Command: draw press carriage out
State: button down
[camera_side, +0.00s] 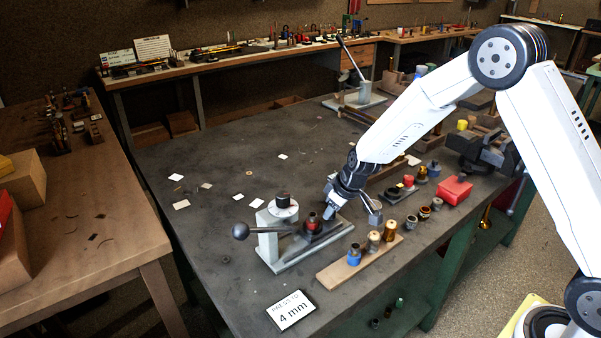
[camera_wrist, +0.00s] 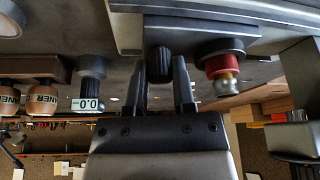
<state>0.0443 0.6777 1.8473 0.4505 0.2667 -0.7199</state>
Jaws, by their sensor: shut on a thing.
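The small grey press (camera_side: 270,240) stands on the dark bench, with a ball-ended lever (camera_side: 240,231) at its left and a dark knob on top. Its carriage (camera_side: 325,230) lies at the right of the press base and carries a red-ringed piece (camera_side: 312,222). In the wrist view the carriage (camera_wrist: 190,35) is a grey plate, with the red-ringed piece (camera_wrist: 222,62) beside a black ridged knob (camera_wrist: 160,62). My gripper (camera_side: 330,212) is at the carriage's outer end. Its fingers (camera_wrist: 161,75) are shut on the knob. How far the carriage sits under the press is unclear.
A wooden strip with small bottles (camera_side: 345,268) lies close in front of the press. A "4 mm" sign (camera_side: 291,310) is at the bench's near edge. A 0.0 readout (camera_wrist: 87,104) shows nearby. Small parts and a red block (camera_side: 455,190) lie to the right.

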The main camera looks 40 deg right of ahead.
jog(key=shift+d, duration=1.25)
jog(key=c, duration=0.7)
grip_release()
jog(key=shift+c, duration=0.2)
jog(key=shift+a, duration=0.1)
jog(key=shift+s+r, duration=0.1)
jog(key=shift+r, duration=0.1)
jog(key=v, duration=0.7)
jog(key=shift+r, duration=0.15)
jog(key=shift+s, duration=0.2)
